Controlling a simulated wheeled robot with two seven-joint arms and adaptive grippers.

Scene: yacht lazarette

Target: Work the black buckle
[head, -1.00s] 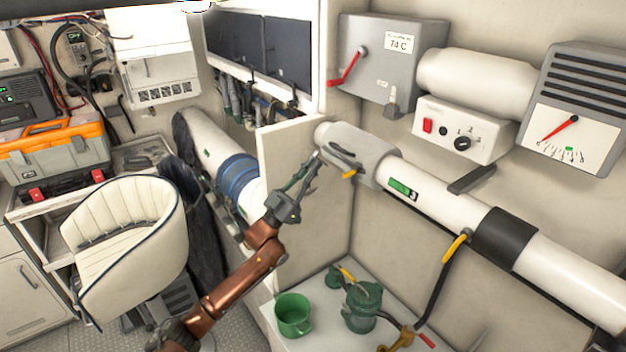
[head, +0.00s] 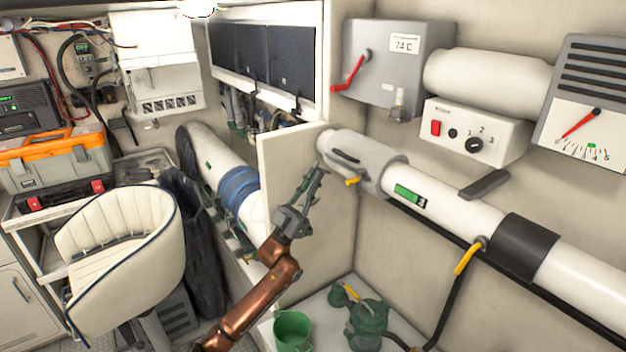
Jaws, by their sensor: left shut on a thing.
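My left gripper (head: 317,175) reaches up from the bottom on a copper-coloured arm. Its narrow fingers are at the left end of the grey sleeve (head: 375,160) on the white pipe. A dark elongated latch, which looks like the black buckle (head: 345,157), lies along the front of this sleeve. A yellow tab (head: 353,181) sticks out just below it. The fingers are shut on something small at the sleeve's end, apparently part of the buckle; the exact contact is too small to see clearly. My right gripper is out of view.
The white pipe (head: 450,212) runs right along the wall, with a yellow-handled lever (head: 468,256) below it. A green mug (head: 293,331) and a green pump-like device (head: 367,325) stand on the low shelf. A cream seat (head: 115,245) is at left.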

